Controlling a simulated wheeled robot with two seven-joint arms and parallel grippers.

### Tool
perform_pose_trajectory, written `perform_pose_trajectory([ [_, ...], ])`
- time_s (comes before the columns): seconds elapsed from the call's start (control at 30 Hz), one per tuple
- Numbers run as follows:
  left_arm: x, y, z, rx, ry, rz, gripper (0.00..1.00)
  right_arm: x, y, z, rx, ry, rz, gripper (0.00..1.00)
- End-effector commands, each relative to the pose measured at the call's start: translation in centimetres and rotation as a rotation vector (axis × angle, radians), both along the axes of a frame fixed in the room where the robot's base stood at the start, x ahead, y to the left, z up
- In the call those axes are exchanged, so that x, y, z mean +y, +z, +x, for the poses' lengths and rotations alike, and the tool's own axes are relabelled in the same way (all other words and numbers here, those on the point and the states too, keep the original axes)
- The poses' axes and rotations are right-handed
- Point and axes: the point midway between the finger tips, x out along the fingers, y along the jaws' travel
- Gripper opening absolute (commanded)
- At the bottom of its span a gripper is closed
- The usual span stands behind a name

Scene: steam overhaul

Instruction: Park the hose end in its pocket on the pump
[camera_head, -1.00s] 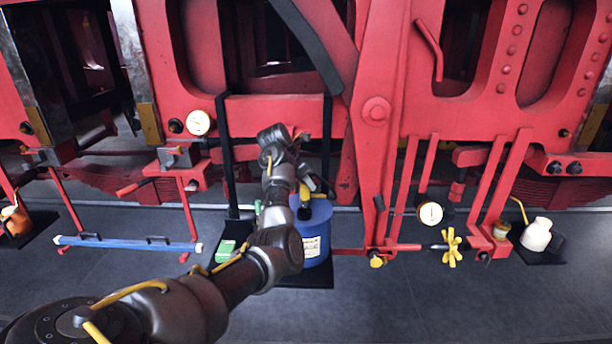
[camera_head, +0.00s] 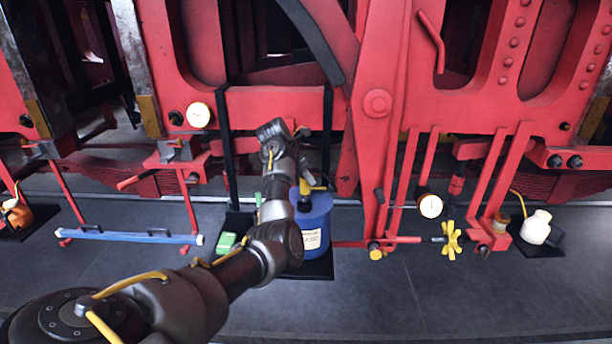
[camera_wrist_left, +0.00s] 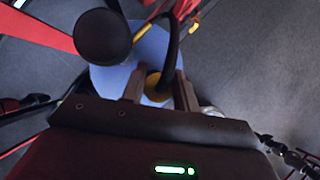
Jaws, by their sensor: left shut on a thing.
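The blue pump (camera_head: 315,229) with a pale label stands upright on a black mat, partly behind my left arm in the head view. Its blue top (camera_wrist_left: 108,80) also shows below the gripper in the left wrist view. My left gripper (camera_wrist_left: 158,92) is shut on the yellow hose end (camera_wrist_left: 154,84), above the pump's top. A black hose (camera_wrist_left: 172,45) curves up from there. A round black knob (camera_wrist_left: 103,38) stands beside the hose. The pocket is not clearly visible, and I cannot tell whether the hose end touches the pump. My right gripper is out of view.
A green box (camera_head: 226,242) stands left of the pump. A blue bar (camera_head: 125,235) lies further left. Red frame parts rise behind. The grey floor in front is clear.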

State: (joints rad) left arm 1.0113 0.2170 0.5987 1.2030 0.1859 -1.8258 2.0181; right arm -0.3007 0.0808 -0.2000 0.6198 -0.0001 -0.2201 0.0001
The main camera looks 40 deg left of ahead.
Motion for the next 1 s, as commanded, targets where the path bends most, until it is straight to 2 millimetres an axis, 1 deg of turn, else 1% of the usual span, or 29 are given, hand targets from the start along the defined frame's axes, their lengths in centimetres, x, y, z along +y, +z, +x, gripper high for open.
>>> perform_pose_trajectory([
  [0.37,0.0,-0.1,0.0,0.0,0.0,0.001,0.0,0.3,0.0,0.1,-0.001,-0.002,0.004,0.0],
  [1.0,0.0,-1.9,0.0,0.0,-0.002,0.001,0.0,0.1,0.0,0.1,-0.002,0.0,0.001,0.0],
])
